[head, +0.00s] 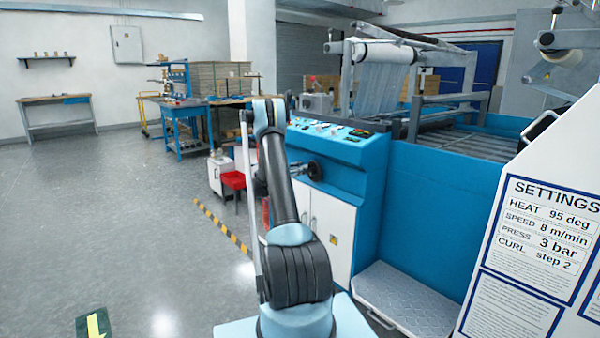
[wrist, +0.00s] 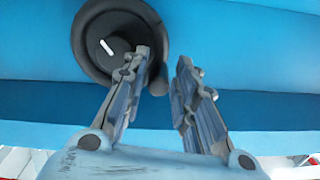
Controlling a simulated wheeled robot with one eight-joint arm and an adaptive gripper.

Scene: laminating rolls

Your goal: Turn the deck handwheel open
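The deck handwheel is a black round wheel with a white mark on its hub. In the wrist view the handwheel (wrist: 108,42) is on a blue panel at the upper left. In the head view the handwheel (head: 315,171) sticks out from the blue machine front, just right of my arm. My gripper (wrist: 164,62) is open in the wrist view, with a clear gap between its fingers. The left finger overlaps the wheel's right rim in the picture; I cannot tell if they touch. A small dark knob (wrist: 158,86) shows at the wheel's lower right, between the fingers.
The blue machine (head: 350,185) with a control panel (head: 330,129) stands beside my arm. A grey step plate (head: 405,298) lies at its foot. A white settings board (head: 545,225) stands at the right. A red bin (head: 233,180) is left of my arm.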

